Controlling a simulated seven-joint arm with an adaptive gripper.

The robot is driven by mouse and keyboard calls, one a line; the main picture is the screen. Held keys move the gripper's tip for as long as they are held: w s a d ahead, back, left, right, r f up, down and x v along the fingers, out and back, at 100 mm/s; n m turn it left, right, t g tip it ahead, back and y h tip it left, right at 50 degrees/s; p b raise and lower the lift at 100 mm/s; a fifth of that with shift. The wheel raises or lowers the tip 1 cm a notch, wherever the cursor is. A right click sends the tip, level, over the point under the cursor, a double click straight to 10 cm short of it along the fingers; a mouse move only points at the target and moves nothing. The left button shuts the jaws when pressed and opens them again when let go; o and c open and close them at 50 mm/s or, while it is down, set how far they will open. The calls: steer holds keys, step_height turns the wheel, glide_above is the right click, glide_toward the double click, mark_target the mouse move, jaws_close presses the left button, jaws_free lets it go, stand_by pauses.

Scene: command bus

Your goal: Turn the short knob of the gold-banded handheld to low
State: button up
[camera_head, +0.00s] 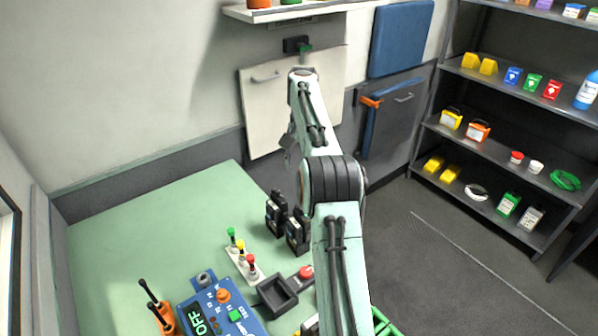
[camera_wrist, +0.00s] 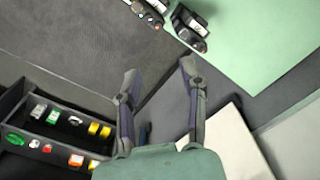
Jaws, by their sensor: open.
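Two dark handhelds stand side by side near the green table's right edge. The left handheld (camera_head: 275,212) and the right handheld (camera_head: 297,230) are partly overlapped in the head view, the right one close beside my arm. In the wrist view they show at the top, one handheld (camera_wrist: 148,12) left of the other handheld (camera_wrist: 190,28). I cannot make out a gold band or tell which knob is the short one. My gripper (camera_wrist: 160,71) is open and empty, its fingers apart from both handhelds. In the head view it is mostly hidden behind my arm.
The green table (camera_head: 150,220) also carries a light strip (camera_head: 243,258), a dark tray (camera_head: 278,295), a blue panel (camera_head: 222,312) reading OFF and an orange item (camera_head: 163,318) with two black rods. A stocked shelf (camera_head: 510,150) stands right. The table's back left is clear.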

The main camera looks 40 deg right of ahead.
mark_target(297, 206)
steer(key=f+n+t, duration=0.1)
steer(key=f+n, duration=0.1)
steer(key=f+n+t, duration=0.1)
steer(key=f+n, duration=0.1)
steer(key=a+f+n+t, duration=0.1)
steer(key=f+n, duration=0.1)
steer(key=n, duration=0.1)
steer(key=shift+w+f+t+h, duration=0.25)
steer(key=shift+f+t+h, duration=0.05)
steer(key=shift+f+h, duration=0.1)
steer(key=s, duration=0.1)
steer(key=s+r, duration=0.1)
steer(key=s, duration=0.1)
steer(key=shift+s+a, duration=0.1)
steer(key=shift+s, duration=0.2)
steer(key=x, duration=0.6)
steer(key=shift+w+f, duration=0.15)
steer(key=shift+f, duration=0.1)
jaws_close()
